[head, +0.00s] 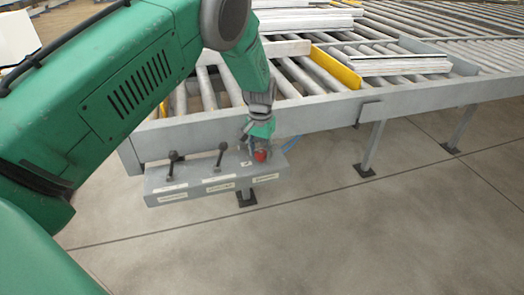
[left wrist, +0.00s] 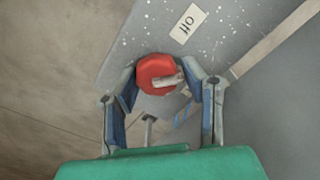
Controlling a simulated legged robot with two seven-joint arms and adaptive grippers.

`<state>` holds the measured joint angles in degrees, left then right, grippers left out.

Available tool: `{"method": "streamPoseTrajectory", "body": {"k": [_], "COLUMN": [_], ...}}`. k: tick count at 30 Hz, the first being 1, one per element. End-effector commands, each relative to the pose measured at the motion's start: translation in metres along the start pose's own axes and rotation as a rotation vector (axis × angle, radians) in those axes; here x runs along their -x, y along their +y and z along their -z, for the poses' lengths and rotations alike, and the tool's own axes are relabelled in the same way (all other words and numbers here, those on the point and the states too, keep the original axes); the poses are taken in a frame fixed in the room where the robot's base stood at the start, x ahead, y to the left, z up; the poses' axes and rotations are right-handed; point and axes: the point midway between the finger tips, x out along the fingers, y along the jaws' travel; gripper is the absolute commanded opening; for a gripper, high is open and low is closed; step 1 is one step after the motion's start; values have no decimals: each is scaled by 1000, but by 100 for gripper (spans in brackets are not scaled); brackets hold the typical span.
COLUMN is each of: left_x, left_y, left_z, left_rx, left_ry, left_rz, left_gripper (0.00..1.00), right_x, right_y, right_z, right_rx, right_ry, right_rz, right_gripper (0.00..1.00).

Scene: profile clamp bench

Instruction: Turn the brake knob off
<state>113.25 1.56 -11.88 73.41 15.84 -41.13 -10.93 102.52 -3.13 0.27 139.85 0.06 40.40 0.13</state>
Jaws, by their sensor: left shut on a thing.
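The red brake knob (head: 261,156) sits at the right end of a grey control box (head: 215,178) on the front of the roller conveyor. A white label (left wrist: 188,24) with dark letters, upside down in that view, lies beyond the knob. My right gripper is not in view.
Two black levers (head: 221,153) stand on the box left of the knob. The roller conveyor (head: 400,100) runs behind, with stacked pale profiles (head: 402,65) and yellow stops (head: 335,68). The concrete floor (head: 400,220) in front is clear.

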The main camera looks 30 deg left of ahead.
Motion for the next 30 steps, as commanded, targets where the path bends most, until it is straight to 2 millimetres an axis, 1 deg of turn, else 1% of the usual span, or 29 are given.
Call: {"method": "streamPoseTrajectory", "body": {"k": [1, 12, 18, 24, 30], "left_x": [4, 4, 4, 4, 4], "left_y": [-2, -1, -1, -1, 0], "left_z": [3, 2, 2, 2, 2], "left_rx": [44, 390, 547, 661, 726], "left_ry": [8, 10, 10, 10, 11], "left_rz": [3, 1, 0, -1, -1], "left_gripper": [9, 9, 9, 9, 9], "right_x": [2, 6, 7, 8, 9], "right_y": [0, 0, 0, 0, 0], "right_z": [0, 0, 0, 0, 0], "right_rx": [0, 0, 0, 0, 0], "right_ry": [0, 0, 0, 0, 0], "right_rz": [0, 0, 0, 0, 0], "right_gripper": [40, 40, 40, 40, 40]}}
